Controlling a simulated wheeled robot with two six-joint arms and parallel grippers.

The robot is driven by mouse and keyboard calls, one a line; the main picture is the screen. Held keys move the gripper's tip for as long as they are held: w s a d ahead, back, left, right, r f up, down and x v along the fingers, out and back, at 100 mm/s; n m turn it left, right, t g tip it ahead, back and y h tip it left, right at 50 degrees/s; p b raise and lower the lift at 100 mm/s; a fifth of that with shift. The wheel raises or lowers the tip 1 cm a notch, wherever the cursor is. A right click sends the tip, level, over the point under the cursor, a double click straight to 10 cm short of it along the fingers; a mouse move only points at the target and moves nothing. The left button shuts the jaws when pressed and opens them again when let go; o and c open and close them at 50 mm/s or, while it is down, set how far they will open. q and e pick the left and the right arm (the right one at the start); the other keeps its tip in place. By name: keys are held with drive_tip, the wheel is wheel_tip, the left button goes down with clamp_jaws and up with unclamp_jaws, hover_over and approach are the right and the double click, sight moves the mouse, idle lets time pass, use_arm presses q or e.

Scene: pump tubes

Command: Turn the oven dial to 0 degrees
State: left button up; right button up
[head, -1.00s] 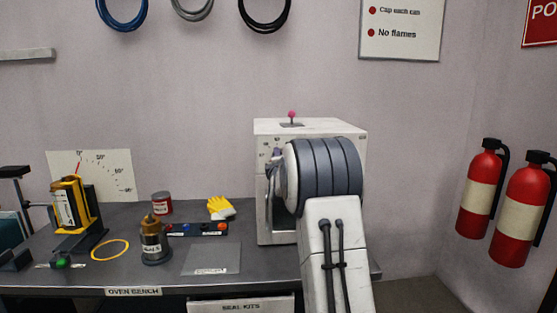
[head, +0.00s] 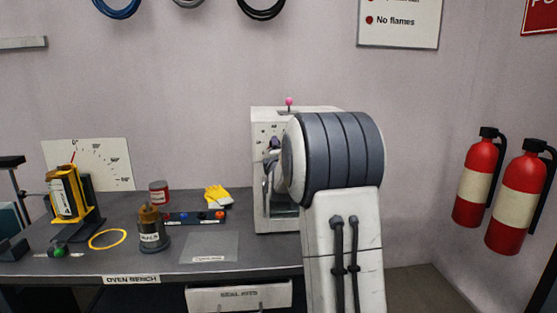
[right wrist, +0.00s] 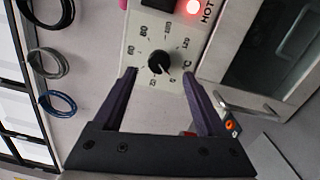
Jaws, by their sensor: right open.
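The oven dial (right wrist: 158,62) is a round black knob on a pale panel ringed with numbers in the right wrist view. Its white pointer line aims to the lower right, near a small mark that looks like 0. My right gripper (right wrist: 160,80) is open, its two dark fingers on either side of the dial with a gap to each. I cannot tell whether the fingertips reach the knob's depth. In the head view the white oven (head: 262,215) stands on the bench, largely hidden behind my right arm. My left gripper is not in view.
A lit red lamp (right wrist: 194,7) and the oven door handle (right wrist: 248,107) are near the dial. On the bench (head: 215,275) are a brown-topped can (head: 152,236), a yellow ring (head: 107,239), yellow gloves (head: 217,196) and a yellow tilted device (head: 68,195).

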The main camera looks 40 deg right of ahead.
drive_tip(key=v, duration=0.5)
idle(0.4)
